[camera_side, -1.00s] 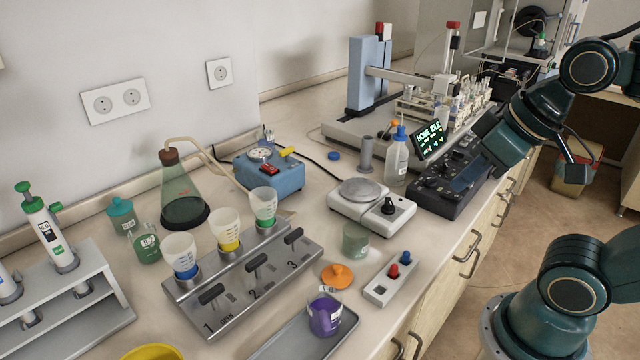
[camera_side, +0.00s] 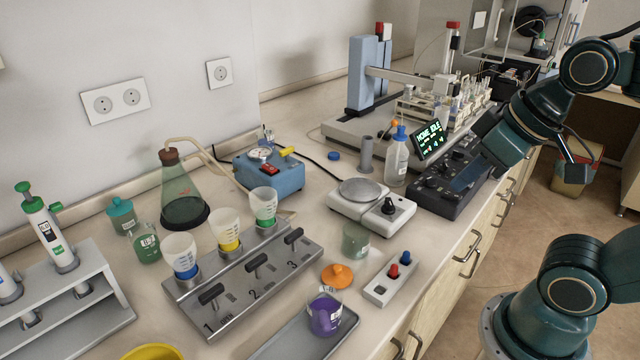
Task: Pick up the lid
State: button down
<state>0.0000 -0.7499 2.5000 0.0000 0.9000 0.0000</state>
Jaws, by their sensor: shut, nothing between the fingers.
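An orange lid (camera_side: 337,276) with a raised round knob lies on the bench, just behind a beaker of purple liquid (camera_side: 325,315). It lies flat, with the knob up. My gripper (camera_side: 580,150) is at the upper right, over the floor side of the bench edge. It is small and dark here, and its fingertips are hard to make out. It is shut and empty, far to the right of the lid and touching nothing I can see.
A switch box (camera_side: 391,279) stands right of the lid, and a greenish beaker (camera_side: 355,239) behind it. A valve rack (camera_side: 243,280) is at left, a grey tray (camera_side: 285,345) in front. A balance (camera_side: 370,203) and a control panel (camera_side: 455,180) lie toward my arm.

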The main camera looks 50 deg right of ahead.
jog(key=c, duration=0.7)
grip_release()
jog(key=shift+c, duration=0.2)
jog(key=w+a+f+m+g, duration=0.2)
jog(key=w+a+f+m, duration=0.2)
jog(key=w+m, duration=0.4)
jog(key=w+a+f+m+g, duration=0.3)
jog(key=w+a+f+m, duration=0.2)
jog(key=m, duration=0.5)
jog(key=shift+w+f+g, duration=0.15)
jog(key=shift+w+g, duration=0.15)
jog(key=shift+w, duration=1.1)
jog(key=shift+d, duration=0.1)
